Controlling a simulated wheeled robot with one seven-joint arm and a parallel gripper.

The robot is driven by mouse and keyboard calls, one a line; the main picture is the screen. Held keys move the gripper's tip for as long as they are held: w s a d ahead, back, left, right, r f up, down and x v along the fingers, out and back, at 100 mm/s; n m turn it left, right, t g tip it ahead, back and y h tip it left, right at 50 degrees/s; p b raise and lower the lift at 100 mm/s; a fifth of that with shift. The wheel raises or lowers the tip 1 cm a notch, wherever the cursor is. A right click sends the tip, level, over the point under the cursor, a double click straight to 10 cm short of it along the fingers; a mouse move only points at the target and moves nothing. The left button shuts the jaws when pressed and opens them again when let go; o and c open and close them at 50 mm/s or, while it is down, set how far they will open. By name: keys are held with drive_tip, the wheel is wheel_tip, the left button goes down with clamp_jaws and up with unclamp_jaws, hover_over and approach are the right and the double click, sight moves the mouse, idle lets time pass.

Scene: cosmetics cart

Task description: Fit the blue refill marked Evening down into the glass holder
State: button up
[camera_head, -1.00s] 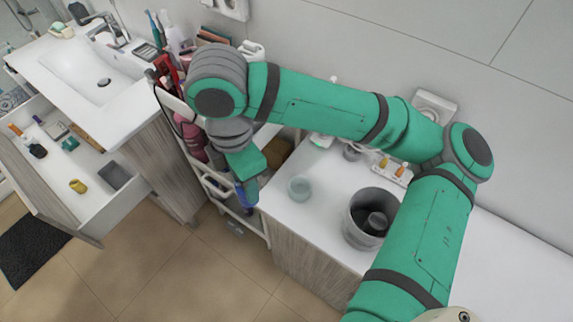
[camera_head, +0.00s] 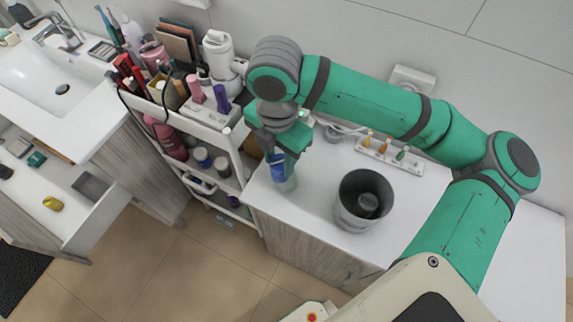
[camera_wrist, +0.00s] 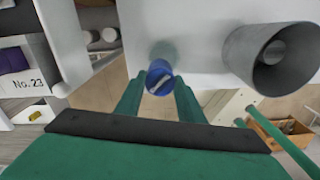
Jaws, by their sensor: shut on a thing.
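The blue refill (camera_head: 278,166) is held upright or nearly so between the fingers of my gripper (camera_head: 281,152). In the wrist view its blue top (camera_wrist: 158,77) shows between the two green fingertips (camera_wrist: 158,90). No Evening mark is readable. The clear, greenish glass holder (camera_head: 287,186) stands on the white counter, directly under the refill in the head view. In the wrist view the holder (camera_wrist: 164,50) shows just beyond the refill, partly hidden by it. The refill's lower end overlaps the glass in the picture; I cannot tell whether it is inside or above.
A grey bin (camera_head: 351,212) stands on the counter right of the holder. A white tray with small coloured bottles (camera_head: 390,155) lies behind it. A crowded cart (camera_head: 200,128) stands close on the left. The counter's front edge is near the holder.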

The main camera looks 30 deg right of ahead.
drive_tip(key=shift+d+f, duration=0.75)
drive_tip(key=shift+f, duration=0.15)
drive_tip(key=shift+d+f, duration=0.15)
drive_tip(key=shift+f, duration=0.75)
drive_tip(key=shift+d+f, duration=0.1)
drive_tip(key=shift+f, duration=0.8)
drive_tip(key=shift+f, duration=0.1)
drive_tip(key=o, duration=1.1)
drive_tip(key=shift+c, duration=0.2)
wheel_tip(320, 180, up, 12)
drive_tip(key=shift+r, duration=0.1)
